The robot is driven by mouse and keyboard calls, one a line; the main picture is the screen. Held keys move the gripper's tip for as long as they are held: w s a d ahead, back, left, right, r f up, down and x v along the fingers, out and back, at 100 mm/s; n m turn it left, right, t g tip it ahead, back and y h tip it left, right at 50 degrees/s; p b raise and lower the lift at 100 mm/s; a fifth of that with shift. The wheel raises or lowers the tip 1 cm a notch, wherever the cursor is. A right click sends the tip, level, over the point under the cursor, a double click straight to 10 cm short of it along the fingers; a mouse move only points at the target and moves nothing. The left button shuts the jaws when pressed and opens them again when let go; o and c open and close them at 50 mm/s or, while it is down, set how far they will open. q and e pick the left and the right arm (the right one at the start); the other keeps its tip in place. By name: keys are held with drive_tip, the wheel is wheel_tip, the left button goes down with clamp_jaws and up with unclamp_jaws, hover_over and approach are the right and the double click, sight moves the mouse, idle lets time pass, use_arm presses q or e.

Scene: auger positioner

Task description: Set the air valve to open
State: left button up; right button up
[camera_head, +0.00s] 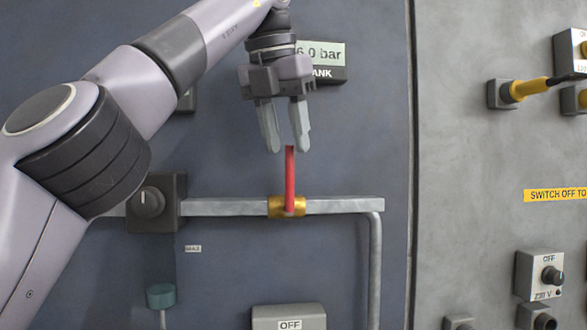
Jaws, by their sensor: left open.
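The air valve is a brass body (273,208) on a grey horizontal pipe, with a red lever (290,178) standing upright from it, across the pipe. My left gripper (284,150) hangs just above the lever, fingers pointing down. It is open and empty, with the lever's top end at or between the fingertips. I cannot tell whether the fingers touch the lever. My right gripper is not in view.
A grey pipe (345,205) runs across the panel and bends down at right. A black knob box (155,203) is left of the valve. A gauge display (321,57) reading 6.0 bar sits behind my gripper. A yellow-sleeved cable (527,89) is at upper right.

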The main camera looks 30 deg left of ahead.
sight(292, 168)
use_arm(q)
drive_tip(key=shift+f, duration=0.35)
drive_tip(key=shift+w, duration=0.1)
drive_tip(key=shift+x, duration=2.4)
clamp_jaws()
